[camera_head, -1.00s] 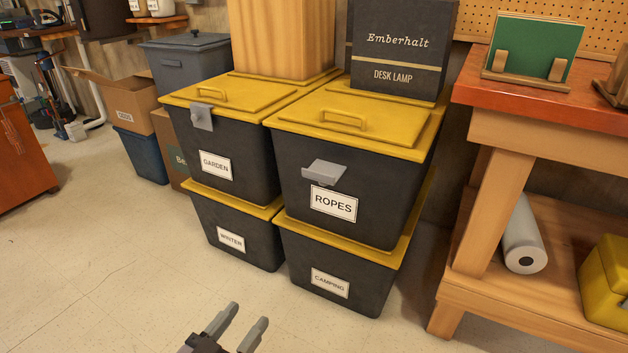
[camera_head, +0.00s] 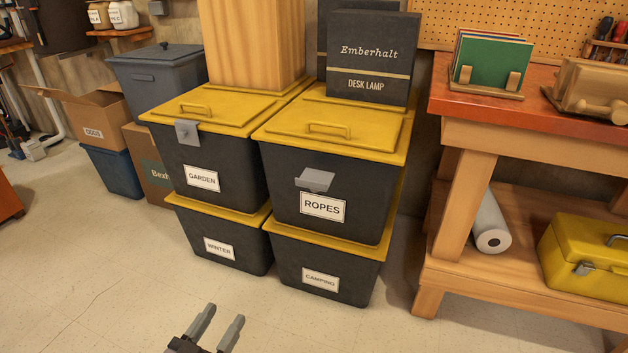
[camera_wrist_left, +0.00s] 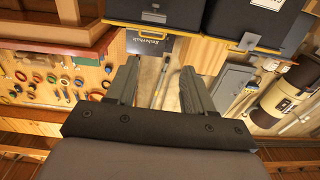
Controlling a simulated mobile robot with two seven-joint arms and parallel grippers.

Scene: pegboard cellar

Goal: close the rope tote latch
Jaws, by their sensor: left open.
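The ROPES tote (camera_head: 328,195) is dark with a yellow lid (camera_head: 333,129) and stands on the CAMPING tote (camera_head: 322,266). Its grey latch (camera_head: 315,180) sticks outward from the front, above the ROPES label, away from the lid rim. The GARDEN tote beside it has its grey latch (camera_head: 187,132) lying flat against its front under the lid edge. My left gripper (camera_head: 219,319) is low in front of the totes, over the floor, fingers apart and empty. In the left wrist view the open fingers (camera_wrist_left: 157,80) also show with nothing between them. My right gripper is not in view.
A workbench (camera_head: 480,135) stands to the right, with a yellow toolbox (camera_head: 590,262) and a white roll (camera_head: 491,225) on its lower shelf. The floor (camera_head: 100,270) in front is clear.

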